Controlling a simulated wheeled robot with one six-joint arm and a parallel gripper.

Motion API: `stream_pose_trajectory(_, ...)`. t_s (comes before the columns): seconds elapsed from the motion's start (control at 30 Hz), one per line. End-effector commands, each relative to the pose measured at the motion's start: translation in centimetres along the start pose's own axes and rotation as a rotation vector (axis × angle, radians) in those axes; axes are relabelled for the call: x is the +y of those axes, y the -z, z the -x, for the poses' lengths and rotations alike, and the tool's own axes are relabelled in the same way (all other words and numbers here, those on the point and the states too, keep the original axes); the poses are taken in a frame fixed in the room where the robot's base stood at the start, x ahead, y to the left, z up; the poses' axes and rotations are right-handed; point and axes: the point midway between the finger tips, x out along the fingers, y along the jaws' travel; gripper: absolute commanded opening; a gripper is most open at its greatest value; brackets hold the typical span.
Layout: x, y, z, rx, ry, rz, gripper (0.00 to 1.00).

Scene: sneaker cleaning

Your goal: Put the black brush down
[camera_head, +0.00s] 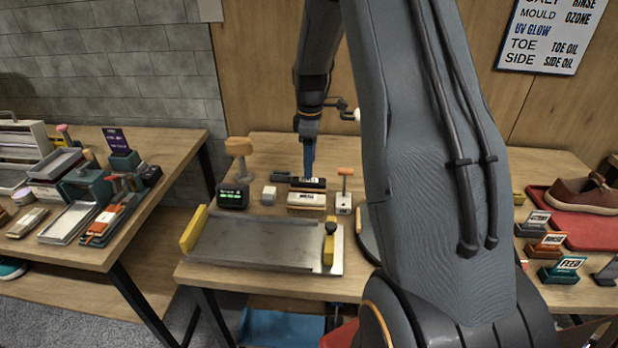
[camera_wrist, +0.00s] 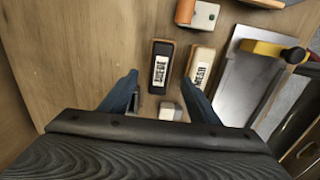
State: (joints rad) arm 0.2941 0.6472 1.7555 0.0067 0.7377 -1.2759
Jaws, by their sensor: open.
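The black brush (camera_head: 313,184) lies on the middle wooden table, behind a cream brush (camera_head: 306,199). In the wrist view the black brush (camera_wrist: 160,66) shows a white label and a thin tan edge at its far end. My gripper (camera_head: 308,168) points down at the black brush. In the wrist view its two fingers (camera_wrist: 159,82) are spread, one on each side of the near part of the brush, with gaps visible. The cream brush (camera_wrist: 200,66) lies just right of the right finger. The exact height of the fingertips is unclear.
A small white block (camera_head: 269,195) and a dark device with a green display (camera_head: 233,196) stand to the left. An orange-topped white holder (camera_head: 344,202) stands to the right. A grey metal tray (camera_head: 262,243) fills the table front. Bare wood lies left of the brush in the wrist view.

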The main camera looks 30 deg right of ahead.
Motion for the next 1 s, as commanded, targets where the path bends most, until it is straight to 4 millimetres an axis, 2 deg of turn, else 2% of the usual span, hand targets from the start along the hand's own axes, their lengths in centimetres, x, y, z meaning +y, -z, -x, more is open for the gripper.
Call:
stream_pose_trajectory(0.1,0.1,0.0,1.9,0.001,-0.003,0.000,0.56)
stream_pose_trajectory(0.3,-0.1,0.1,3.6,0.000,-0.002,-0.004,0.56)
stream_pose_trajectory(0.37,-0.7,0.3,3.9,0.001,-0.004,-0.023,0.56)
stream_pose_trajectory(0.43,-2.4,0.9,4.4,0.004,-0.011,-0.075,0.56)
stream_pose_trajectory(0.47,-3.4,1.3,4.7,0.007,-0.017,-0.109,0.56)
stream_pose_trajectory(0.57,-8.1,2.5,5.4,0.020,-0.037,-0.265,0.56)
stream_pose_trajectory(0.7,-16.0,3.3,5.9,0.055,-0.063,-0.528,0.56)
stream_pose_trajectory(0.8,-21.0,3.1,5.9,0.084,-0.073,-0.700,0.56)
stream_pose_trajectory(0.9,-24.9,2.6,5.6,0.109,-0.075,-0.836,0.56)
stream_pose_trajectory(1.0,-27.3,2.1,5.3,0.126,-0.075,-0.925,0.56)
